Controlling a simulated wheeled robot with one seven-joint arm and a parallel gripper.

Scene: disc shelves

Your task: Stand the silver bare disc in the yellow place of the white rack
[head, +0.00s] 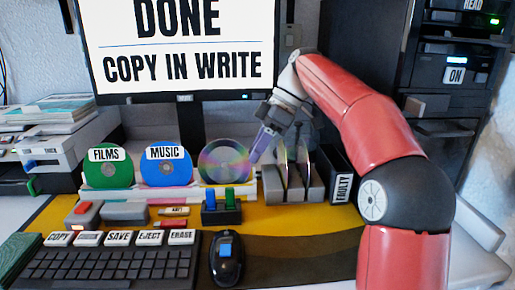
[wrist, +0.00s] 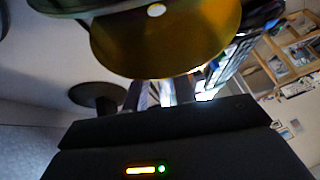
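The silver bare disc (head: 224,161) stands upright, facing the head camera, at the right end of the white rack (head: 125,194). It is right of the green FILMS disc (head: 107,172) and the blue MUSIC disc (head: 166,172). My gripper (head: 257,153) reaches down from the upper right and is shut on the disc's right edge. In the wrist view a shiny disc (wrist: 165,45), tinted gold, fills the top close to the camera. The yellow place is not clearly visible; I cannot tell whether the disc's lower edge is seated.
A grey stand (head: 285,190) with upright discs is right of my gripper, beside the black FAULTY box (head: 342,177). A block with blue and green sticks (head: 221,213) stands in front of the disc. The monitor (head: 180,50) reads "DONE, COPY IN WRITE". A keyboard (head: 105,262) and mouse (head: 226,260) are in front.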

